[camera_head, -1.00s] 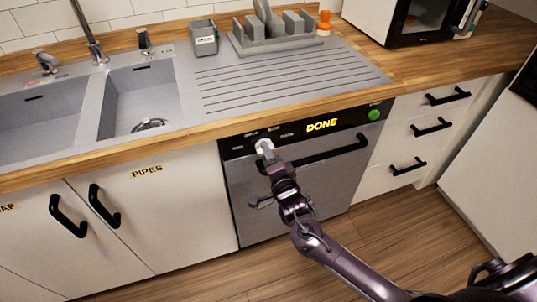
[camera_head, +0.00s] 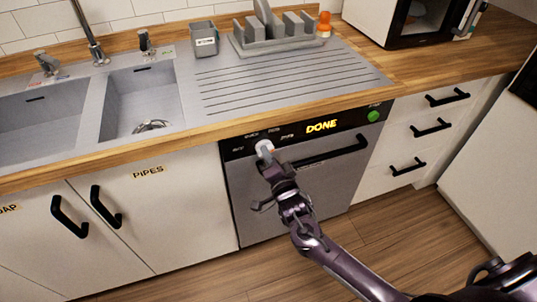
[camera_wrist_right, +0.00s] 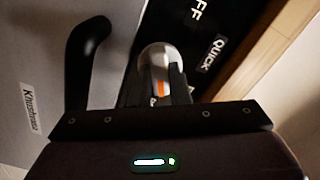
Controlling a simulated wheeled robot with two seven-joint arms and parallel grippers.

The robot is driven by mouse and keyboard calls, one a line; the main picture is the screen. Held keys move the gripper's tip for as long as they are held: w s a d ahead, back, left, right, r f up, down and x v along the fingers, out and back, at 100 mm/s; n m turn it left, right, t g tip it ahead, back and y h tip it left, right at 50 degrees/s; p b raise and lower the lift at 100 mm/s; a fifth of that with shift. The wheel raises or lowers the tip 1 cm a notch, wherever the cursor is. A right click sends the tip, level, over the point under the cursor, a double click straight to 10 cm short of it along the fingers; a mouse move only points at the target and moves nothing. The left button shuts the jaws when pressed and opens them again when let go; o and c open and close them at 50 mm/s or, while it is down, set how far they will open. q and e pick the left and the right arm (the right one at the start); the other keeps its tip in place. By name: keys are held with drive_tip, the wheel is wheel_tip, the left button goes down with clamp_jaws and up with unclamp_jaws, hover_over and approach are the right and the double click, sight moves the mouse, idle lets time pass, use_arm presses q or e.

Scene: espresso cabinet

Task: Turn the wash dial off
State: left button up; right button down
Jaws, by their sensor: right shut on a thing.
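The wash dial (camera_head: 264,146) is a pale round knob on the black control strip of the dishwasher (camera_head: 300,185), below the counter edge. My right gripper (camera_head: 267,157) is shut on it from the front and below. In the right wrist view the dial (camera_wrist_right: 155,58) is a whitish rounded knob with an orange mark, between the fingers of my right gripper (camera_wrist_right: 155,88). Labels "OFF" and "QUICK" show on the strip beside it. The strip reads "DONE" in yellow in the head view. My fingers partly hide the dial. My left gripper is not in view.
The black dishwasher handle (camera_head: 335,151) runs just right of the dial. A green button (camera_head: 373,116) sits at the strip's right end. The wooden counter edge (camera_head: 225,129) is close above. White cupboards with black handles (camera_head: 68,216) stand to the left.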

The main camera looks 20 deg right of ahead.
drive_tip(key=n+p, duration=0.1)
drive_tip(key=n, duration=0.2)
drive_tip(key=shift+r+n, duration=0.1)
drive_tip(key=shift+n, duration=0.2)
drive_tip(key=n+p, duration=0.1)
drive_tip(key=n, duration=0.2)
drive_tip(key=shift+n, duration=0.3)
drive_tip(key=n+p, duration=0.1)
drive_tip(key=n, duration=0.2)
drive_tip(key=shift+n, duration=0.4)
drive_tip(key=n+p, duration=0.1)
drive_tip(key=n, duration=0.2)
drive_tip(key=shift+n, duration=0.3)
drive_tip(key=n+p, duration=0.1)
drive_tip(key=n, duration=0.5)
drive_tip(key=shift+p, duration=0.3)
drive_tip(key=n+p, duration=0.1)
drive_tip(key=n, duration=0.5)
drive_tip(key=shift+a+n, duration=0.1)
drive_tip(key=shift+n, duration=0.2)
